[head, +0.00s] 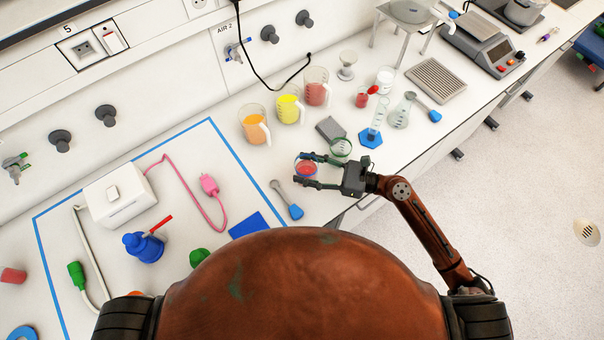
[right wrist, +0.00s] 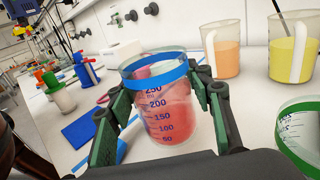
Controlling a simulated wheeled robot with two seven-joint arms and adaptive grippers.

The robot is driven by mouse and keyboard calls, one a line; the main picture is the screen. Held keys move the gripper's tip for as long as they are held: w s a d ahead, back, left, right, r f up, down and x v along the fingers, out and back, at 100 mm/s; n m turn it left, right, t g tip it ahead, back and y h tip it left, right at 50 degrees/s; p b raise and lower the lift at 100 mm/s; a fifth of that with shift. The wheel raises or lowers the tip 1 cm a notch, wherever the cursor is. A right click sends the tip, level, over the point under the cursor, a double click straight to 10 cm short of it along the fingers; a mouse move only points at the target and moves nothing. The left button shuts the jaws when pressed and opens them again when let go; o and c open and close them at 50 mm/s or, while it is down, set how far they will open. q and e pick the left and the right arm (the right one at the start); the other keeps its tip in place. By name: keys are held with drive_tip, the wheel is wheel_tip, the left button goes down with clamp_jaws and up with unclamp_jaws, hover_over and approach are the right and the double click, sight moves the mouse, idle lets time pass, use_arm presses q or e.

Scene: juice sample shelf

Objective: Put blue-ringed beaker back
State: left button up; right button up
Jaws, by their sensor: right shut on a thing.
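The blue-ringed beaker (head: 306,169) holds red liquid and is between the fingers of my right gripper (head: 300,168), near the front edge of the bench. In the right wrist view the beaker (right wrist: 168,115) stands upright, with the blue ring around its top and a printed scale up to 250. My right gripper (right wrist: 164,105) is shut on its sides, one green-black finger on each side. I cannot tell whether its base touches the bench. My left gripper is not in view.
A green-ringed beaker (head: 341,147) stands close right of my right gripper. Jugs with orange (head: 254,125), yellow (head: 289,106) and red (head: 316,88) liquid stand behind. A blue-handled tool (head: 291,207) lies to the left, beside a blue-taped area (head: 243,165). A grey block (head: 330,129) lies behind.

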drive_tip(key=shift+a+f, duration=0.45)
drive_tip(key=shift+f, duration=0.05)
drive_tip(key=shift+a+f+b, duration=0.15)
drive_tip(key=shift+f+b, duration=0.25)
drive_tip(key=shift+f, duration=1.3)
drive_tip(key=shift+f, duration=0.15)
drive_tip(key=o, duration=1.6)
drive_tip(key=shift+c, duration=0.2)
drive_tip(key=b+v, duration=0.1)
drive_tip(key=v, duration=1.1)
